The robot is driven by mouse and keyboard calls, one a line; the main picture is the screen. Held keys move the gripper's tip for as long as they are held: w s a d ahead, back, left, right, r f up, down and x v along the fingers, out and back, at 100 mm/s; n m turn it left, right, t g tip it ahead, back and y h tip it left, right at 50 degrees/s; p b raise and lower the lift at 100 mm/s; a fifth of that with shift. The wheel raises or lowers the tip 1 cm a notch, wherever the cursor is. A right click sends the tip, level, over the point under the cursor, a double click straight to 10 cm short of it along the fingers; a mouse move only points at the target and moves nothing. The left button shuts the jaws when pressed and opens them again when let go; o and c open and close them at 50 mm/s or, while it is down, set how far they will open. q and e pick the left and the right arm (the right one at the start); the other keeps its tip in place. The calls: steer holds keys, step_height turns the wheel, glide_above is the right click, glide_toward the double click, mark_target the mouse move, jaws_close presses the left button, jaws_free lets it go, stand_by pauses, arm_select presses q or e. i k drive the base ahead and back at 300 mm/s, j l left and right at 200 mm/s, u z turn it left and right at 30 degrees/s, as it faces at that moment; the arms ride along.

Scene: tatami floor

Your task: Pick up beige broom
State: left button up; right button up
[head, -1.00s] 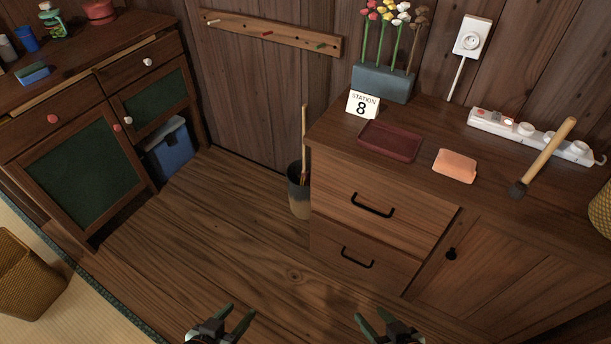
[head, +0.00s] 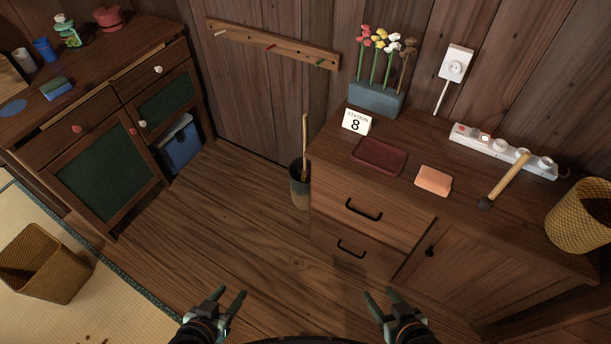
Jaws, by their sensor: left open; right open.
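A short tool with a beige handle (head: 512,176) and a small dark head lies slantwise on the right cabinet's top, its upper end over the white power strip. A thin tan stick (head: 305,132) leans upright in a dark pot (head: 299,188) on the floor, against the left side of the right cabinet; its lower end is hidden in the pot. I cannot tell for sure which of these is the beige broom. My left gripper (head: 229,294) and my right gripper (head: 380,294) are both open and empty at the bottom of the view, apart from both.
The right cabinet (head: 470,250) also holds a dark red tray (head: 379,157), an orange block (head: 433,180), a power strip (head: 470,140), a flower planter (head: 377,98) and a woven basket (head: 580,217). Another cabinet (head: 100,180) stands left. The wooden floor (head: 240,230) between is clear.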

mark_target(306, 178)
steer(key=i+j+z, duration=0.15)
steer(key=j, duration=0.2)
steer(key=i+j+z, duration=0.1)
steer(key=i+j, duration=0.15)
steer(key=j, duration=0.15)
steer(key=i+j+z, duration=0.15)
steer(key=j, duration=0.2)
steer(key=i+j+z, duration=0.15)
steer(key=j, duration=0.3)
steer(key=i+j+z, duration=0.2)
steer(key=i+j, duration=0.15)
steer(key=i+j+z, duration=0.2)
steer(key=j, duration=0.25)
steer(key=i+j, duration=0.15)
steer(key=i, duration=0.3)
steer(key=i+j+z, duration=0.1)
steer(key=i, duration=0.35)
steer(key=j, duration=0.1)
